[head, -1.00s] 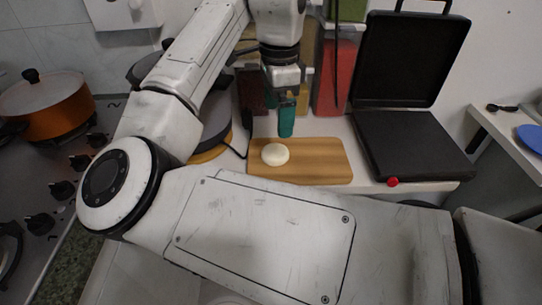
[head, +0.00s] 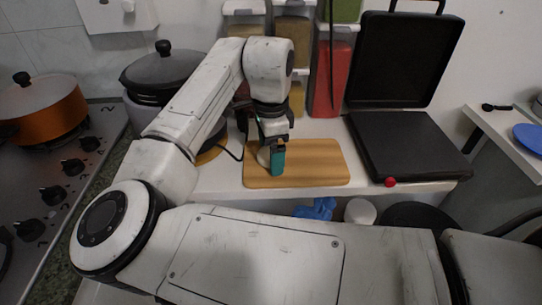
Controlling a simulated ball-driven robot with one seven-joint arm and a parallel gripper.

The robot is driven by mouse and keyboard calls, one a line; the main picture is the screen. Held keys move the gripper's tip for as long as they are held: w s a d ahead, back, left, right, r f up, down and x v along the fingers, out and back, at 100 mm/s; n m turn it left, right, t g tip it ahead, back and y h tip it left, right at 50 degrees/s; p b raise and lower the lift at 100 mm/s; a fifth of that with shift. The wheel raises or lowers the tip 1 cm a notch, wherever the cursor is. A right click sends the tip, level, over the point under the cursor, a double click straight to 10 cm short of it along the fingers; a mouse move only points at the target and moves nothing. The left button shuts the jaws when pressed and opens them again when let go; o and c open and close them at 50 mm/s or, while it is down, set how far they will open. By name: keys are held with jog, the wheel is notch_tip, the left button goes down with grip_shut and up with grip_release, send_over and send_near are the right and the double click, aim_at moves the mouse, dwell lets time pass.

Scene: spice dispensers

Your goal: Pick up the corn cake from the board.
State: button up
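The wooden board (head: 322,166) lies on the white counter in the middle of the head view. My gripper (head: 275,165), with teal fingers, points down over the left part of the board. The corn cake (head: 263,157) is a pale round piece on the board, mostly hidden behind the fingers; only a sliver shows at their left. The fingers overlap the cake in the picture. I cannot tell whether they touch it or how far apart they are.
An open black grill (head: 408,147) with a red knob stands right of the board. Spice dispensers (head: 330,80) stand behind. A black-lidded pot (head: 165,70) is at the back left, an orange pot (head: 45,112) on the stove at far left. A cable lies left of the board.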

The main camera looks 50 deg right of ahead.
jog(key=shift+c, duration=0.4)
jog(key=c, duration=1.1)
jog(key=shift+r, duration=0.2)
